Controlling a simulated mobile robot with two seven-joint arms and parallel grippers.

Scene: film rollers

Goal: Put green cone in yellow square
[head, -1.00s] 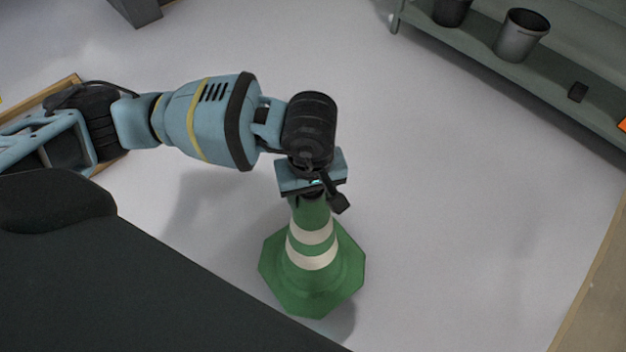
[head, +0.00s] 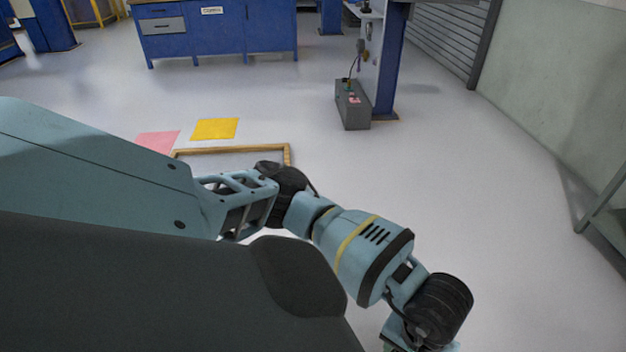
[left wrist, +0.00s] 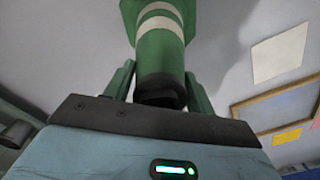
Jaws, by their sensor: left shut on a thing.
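The green cone (left wrist: 160,50) with white bands is held by its narrow end between the two fingers of my left gripper (left wrist: 160,82), in the left wrist view. The yellow square (head: 214,129) lies flat on the floor at the left middle of the head view, well beyond my left arm. It looks empty. My right gripper is in neither view.
A pink square (head: 157,141) lies left of the yellow one. A wooden frame (head: 232,150) lies just nearer on the floor. A blue workbench (head: 218,36) stands behind. A grey box (head: 352,104) sits beside a blue post (head: 390,62).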

